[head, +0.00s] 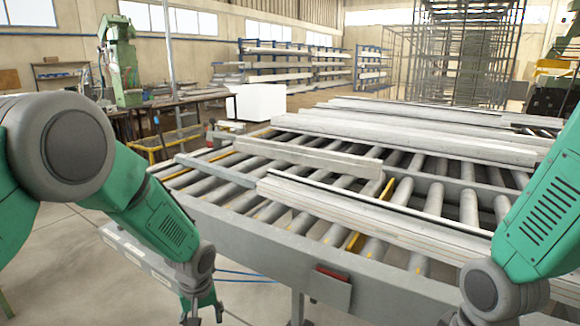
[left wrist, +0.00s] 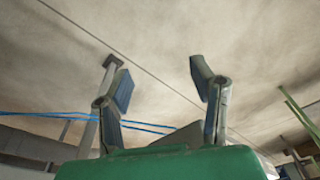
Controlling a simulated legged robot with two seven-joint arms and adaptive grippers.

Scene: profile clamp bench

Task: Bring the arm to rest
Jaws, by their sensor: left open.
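My left arm comes in from the left and hangs down in front of the roller table (head: 375,285). Its gripper (head: 204,315) is at the bottom edge of the head view, left of the table's near side and apart from it. In the left wrist view the left gripper (left wrist: 160,82) is open, with nothing between its two fingers and bare floor beyond. My right arm comes in from the right, over the table's near right part. Its wrist joint shows at the bottom edge, and its gripper is out of view.
Long grey metal profiles (head: 385,215) lie across the table's rollers. A white box (head: 257,103) and a green machine (head: 122,62) stand behind at left. Concrete floor (head: 60,265) is open at front left.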

